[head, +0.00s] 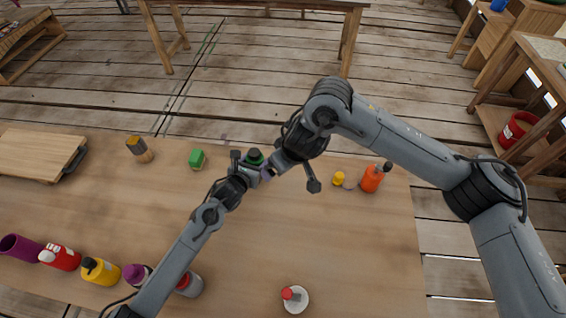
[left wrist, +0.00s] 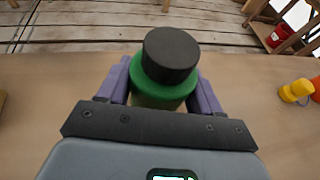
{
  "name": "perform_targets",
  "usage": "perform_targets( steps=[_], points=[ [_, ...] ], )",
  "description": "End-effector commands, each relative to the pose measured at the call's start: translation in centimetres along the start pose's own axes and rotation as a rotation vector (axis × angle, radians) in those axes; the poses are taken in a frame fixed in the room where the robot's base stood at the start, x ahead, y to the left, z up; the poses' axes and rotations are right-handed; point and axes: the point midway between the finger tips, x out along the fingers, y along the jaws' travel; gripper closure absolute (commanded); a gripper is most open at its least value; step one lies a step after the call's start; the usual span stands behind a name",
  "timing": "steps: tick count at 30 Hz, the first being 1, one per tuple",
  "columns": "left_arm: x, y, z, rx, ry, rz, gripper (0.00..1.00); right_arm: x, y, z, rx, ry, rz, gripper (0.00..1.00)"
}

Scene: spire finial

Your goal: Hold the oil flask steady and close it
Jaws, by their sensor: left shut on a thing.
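The oil flask (head: 255,157) has a green shoulder and a black round top. It is near the middle of the table in the head view. In the left wrist view the flask (left wrist: 165,80) stands between the purple fingers. My left gripper (head: 256,170) is shut on it. The black top (left wrist: 170,54) sits over the green shoulder; I cannot tell how tightly it is seated. The lower flask is hidden. My right gripper (head: 275,163) is close beside the flask in the head view. Its fingers do not show clearly and it is not in the left wrist view.
On the table are a green block (head: 197,159), a yellow-and-dark piece (head: 139,149), an orange bottle (head: 372,179) and a yellow piece (head: 339,178). Several bottles line the lower left, including a yellow one (head: 101,272). A white-and-red round item (head: 295,299) is at the front.

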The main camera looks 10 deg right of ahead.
Motion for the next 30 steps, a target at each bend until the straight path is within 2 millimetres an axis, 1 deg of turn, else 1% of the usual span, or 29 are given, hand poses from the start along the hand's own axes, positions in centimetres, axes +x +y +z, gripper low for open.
perform_targets(
  steps=[5,6,8,9,12,23,26,30],
  points=[
    [0.0,0.1,-0.2,0.0,0.003,0.002,1.0,0.0,0.0,0.0,0.0,0.0,0.0,0.05],
    [0.0,0.1,-0.2,0.0,0.003,0.002,0.34,0.0,0.0,0.0,0.0,0.0,0.001,0.05],
    [0.0,0.1,-0.2,0.0,0.003,0.002,0.25,0.0,0.0,0.0,0.0,0.0,0.001,0.05],
    [0.0,0.1,-0.2,0.0,0.003,0.002,0.18,0.0,0.0,0.0,0.0,0.0,0.001,0.05],
    [0.0,0.1,-0.1,0.0,0.002,0.001,0.06,0.0,0.0,0.0,0.0,0.0,0.001,0.05],
    [-0.3,0.1,0.0,0.0,0.001,0.001,0.06,-0.1,0.0,-0.1,0.0,0.0,0.001,0.05],
    [-0.9,0.1,0.0,0.002,0.001,0.001,0.06,-0.3,0.0,-0.2,0.0,0.0,0.001,0.05],
    [-2.6,0.1,0.1,0.002,0.001,0.001,0.06,-0.8,0.0,-0.4,0.0,0.0,0.001,0.05]
  ],
)
